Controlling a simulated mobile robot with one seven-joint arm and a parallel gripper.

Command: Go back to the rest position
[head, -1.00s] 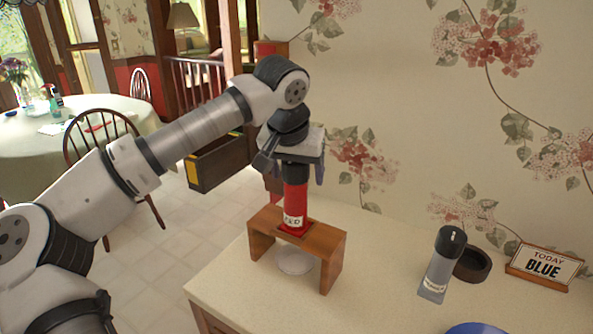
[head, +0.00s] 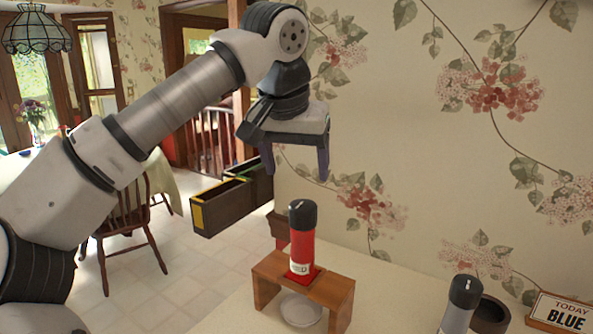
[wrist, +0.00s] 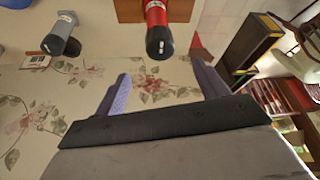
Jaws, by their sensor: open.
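My gripper (head: 296,172) is open and empty. It is raised above the wooden stand, with a gap between its fingers and the red bottle below. The red bottle (head: 302,248), with a black cap and a white label, stands upright on the small wooden stand (head: 338,289). In the wrist view, the red bottle (wrist: 158,30) is beyond the spread fingers (wrist: 165,92), touching neither. A white round disc (head: 301,310) lies under the stand.
A grey bottle (head: 459,307) stands at the right by a dark round holder (head: 491,316). A sign reading "TODAY BLUE" (head: 560,314) is at the far right. Dark boxes (head: 222,208) and a chair (head: 128,225) are at the left. The floral wall (head: 420,130) is behind.

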